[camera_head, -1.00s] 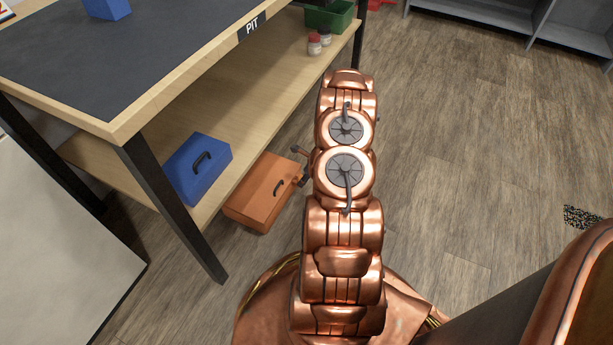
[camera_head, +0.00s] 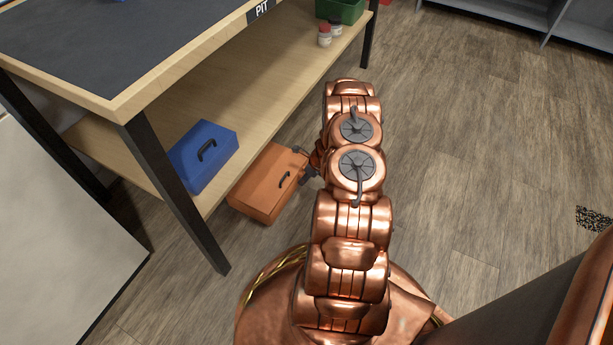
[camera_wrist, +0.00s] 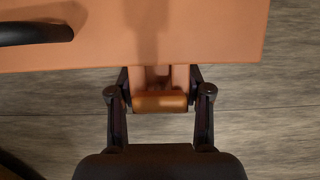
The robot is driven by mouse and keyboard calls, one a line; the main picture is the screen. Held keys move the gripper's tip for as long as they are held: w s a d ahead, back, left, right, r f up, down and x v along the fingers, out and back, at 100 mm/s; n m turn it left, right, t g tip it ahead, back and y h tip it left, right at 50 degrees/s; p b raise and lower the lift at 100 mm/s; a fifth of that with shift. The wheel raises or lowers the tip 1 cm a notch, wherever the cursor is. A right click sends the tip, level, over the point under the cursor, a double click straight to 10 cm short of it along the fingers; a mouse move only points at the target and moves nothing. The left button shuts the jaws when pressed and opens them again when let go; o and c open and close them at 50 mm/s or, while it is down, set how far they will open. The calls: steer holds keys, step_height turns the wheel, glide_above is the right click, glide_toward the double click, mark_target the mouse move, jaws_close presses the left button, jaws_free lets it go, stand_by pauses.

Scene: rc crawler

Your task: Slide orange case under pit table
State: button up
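The orange case (camera_head: 262,196) with a dark handle lies on the floor along the front edge of the pit table's (camera_head: 125,103) lower shelf. Its far-left side meets the shelf edge in the picture, and how much lies under the shelf is hidden. My gripper (camera_head: 309,164) is at the case's right side, partly hidden by my arm. In the wrist view, the case (camera_wrist: 210,35) fills the top. My gripper (camera_wrist: 160,88) has its fingers apart at the case's near edge, with an orange piece between them. I cannot tell whether they touch it.
A blue case (camera_head: 190,172) sits on the lower shelf (camera_head: 270,115), with small jars (camera_head: 325,38) and a green bin (camera_head: 340,10) further back. A black table leg (camera_head: 178,195) stands left of the orange case. The floor (camera_head: 470,150) to the right is open.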

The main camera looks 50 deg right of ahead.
jaws_close()
stand_by(0.5)
